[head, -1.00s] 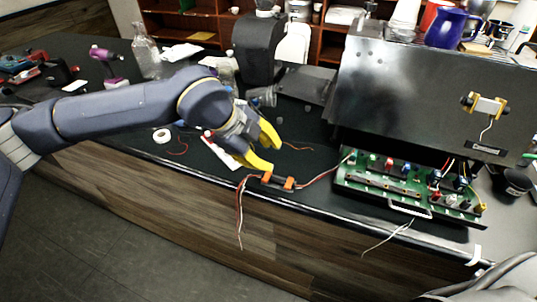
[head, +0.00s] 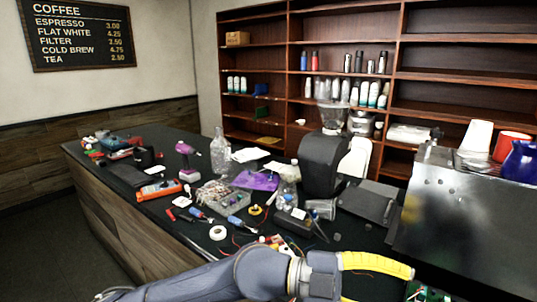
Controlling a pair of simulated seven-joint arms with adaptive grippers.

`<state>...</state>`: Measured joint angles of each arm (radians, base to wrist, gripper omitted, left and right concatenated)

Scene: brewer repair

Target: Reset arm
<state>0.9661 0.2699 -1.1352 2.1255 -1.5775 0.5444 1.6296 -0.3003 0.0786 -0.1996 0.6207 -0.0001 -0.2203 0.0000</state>
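My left arm reaches in from the bottom left, and its gripper (head: 384,284) is at the bottom edge of the head view, left of the metal brewer housing. One yellow finger shows fully, pointing right. Only a bit of the other shows below it, with a gap between them, so the gripper looks open. I see nothing held, though the lower part is cut off. A corner of the green circuit board (head: 428,293) shows at the bottom, below the brewer housing (head: 465,215). My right gripper is not in view.
The dark counter (head: 120,180) holds a clear bottle (head: 220,153), a purple drill (head: 186,160), a bin of small parts (head: 222,197), a white tape roll (head: 217,232) and several screwdrivers. A black grinder (head: 322,163) stands behind. Wooden shelves (head: 265,60) line the back wall.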

